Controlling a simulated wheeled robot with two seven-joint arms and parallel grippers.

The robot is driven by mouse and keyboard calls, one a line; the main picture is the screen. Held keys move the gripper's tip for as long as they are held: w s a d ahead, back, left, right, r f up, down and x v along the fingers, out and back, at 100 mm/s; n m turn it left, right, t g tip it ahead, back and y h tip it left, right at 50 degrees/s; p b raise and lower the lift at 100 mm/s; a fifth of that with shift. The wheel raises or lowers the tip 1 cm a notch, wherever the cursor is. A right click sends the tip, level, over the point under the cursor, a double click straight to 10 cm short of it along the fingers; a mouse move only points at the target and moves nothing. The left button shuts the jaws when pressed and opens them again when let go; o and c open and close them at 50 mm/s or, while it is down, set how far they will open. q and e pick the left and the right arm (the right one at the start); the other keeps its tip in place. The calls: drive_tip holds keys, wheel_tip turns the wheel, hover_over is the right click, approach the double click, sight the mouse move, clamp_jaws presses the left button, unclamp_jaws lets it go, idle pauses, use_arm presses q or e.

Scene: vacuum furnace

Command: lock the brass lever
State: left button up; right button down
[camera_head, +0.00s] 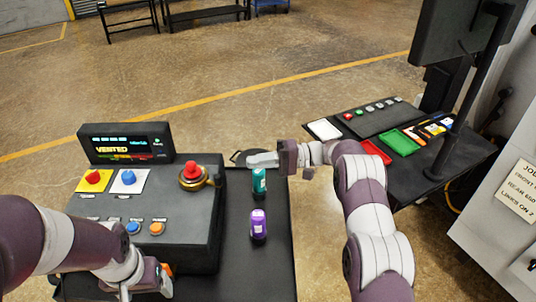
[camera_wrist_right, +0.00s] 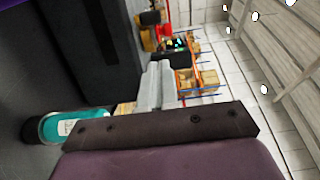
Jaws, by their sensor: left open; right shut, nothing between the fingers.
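The brass lever (camera_head: 214,182) shows at the right side of a brass collar under a red knob (camera_head: 192,170), on top of the dark control box (camera_head: 185,205). Whether it is locked cannot be told. My right gripper (camera_head: 262,160) is shut and empty, to the right of the box and apart from the lever. Its closed grey fingers also show in the right wrist view (camera_wrist_right: 155,86). My left gripper (camera_head: 158,284) is open at the front of the box, low in the head view; its fingers are partly hidden by my wrist.
A teal bottle (camera_head: 259,181) and a purple bottle (camera_head: 258,224) stand on the black surface right of the box. The display (camera_head: 125,144) reads "VENTED". Red (camera_head: 93,177), white-plated blue (camera_head: 128,178) and smaller buttons (camera_head: 156,229) sit left of the lever. A side table (camera_head: 440,165) holds trays.

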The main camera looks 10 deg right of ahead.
drive_tip(key=s+a+p, duration=0.3)
drive_tip(key=a+p, duration=0.1)
drive_tip(key=a, duration=0.2)
drive_tip(key=shift+a+p, duration=0.3)
drive_tip(key=shift+a, duration=0.05)
drive_tip(key=shift+w+f, duration=0.15)
